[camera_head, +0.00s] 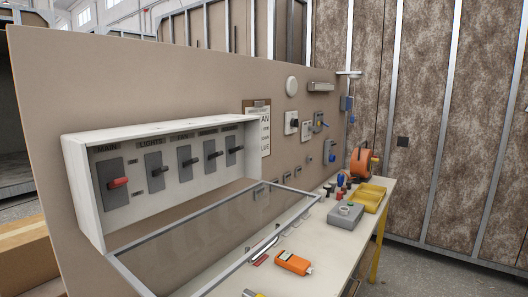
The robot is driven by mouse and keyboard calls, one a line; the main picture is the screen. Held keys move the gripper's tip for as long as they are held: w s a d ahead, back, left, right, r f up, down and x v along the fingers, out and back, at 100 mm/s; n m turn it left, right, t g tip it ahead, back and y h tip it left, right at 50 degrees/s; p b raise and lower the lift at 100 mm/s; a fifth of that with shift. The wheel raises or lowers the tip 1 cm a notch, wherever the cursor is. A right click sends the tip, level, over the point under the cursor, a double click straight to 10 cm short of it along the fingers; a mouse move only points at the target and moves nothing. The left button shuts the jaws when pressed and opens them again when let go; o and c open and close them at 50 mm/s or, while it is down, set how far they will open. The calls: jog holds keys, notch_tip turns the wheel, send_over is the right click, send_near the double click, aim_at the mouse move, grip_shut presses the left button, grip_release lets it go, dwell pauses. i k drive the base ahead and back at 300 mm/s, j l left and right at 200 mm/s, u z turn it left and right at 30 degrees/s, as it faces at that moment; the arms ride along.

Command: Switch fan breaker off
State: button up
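The white breaker box (88,212) is on the beige panel at the left, with its clear framed cover (180,262) swung down and open. Inside is a row of grey switches. The leftmost, under MAIN, has a red lever (118,183). The one to its right is the lights breaker (154,172). The third is the fan breaker (186,163), grey with a small black lever, under a label that appears to read FAN. Further breakers stand to its right. I cannot tell whether the fan lever is on or off. My gripper does not show.
A workbench (335,249) runs along the panel, holding an orange meter (294,263), a grey box (345,215), yellow trays (369,197) and an orange cable reel (363,163). The lowered cover juts out over the bench. Floor is visible at the lower right.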

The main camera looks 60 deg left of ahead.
aim_at(187, 163)
jog(key=i+u, duration=0.25)
jog(key=i, duration=0.15)
jog(key=i+l+u, duration=0.25)
jog(key=i, duration=0.15)
jog(key=i+l+u, duration=0.15)
jog(key=i+u, duration=0.15)
jog(key=u, duration=0.9)
jog(key=i+u, duration=0.1)
jog(key=u, duration=0.75)
jog(key=i+u, duration=0.1)
jog(key=u, duration=0.35)
jog(key=l+u, duration=0.1)
jog(key=u, duration=0.8)
jog(key=k+z, duration=0.1)
jog(key=l+u, duration=0.1)
jog(key=i, duration=0.15)
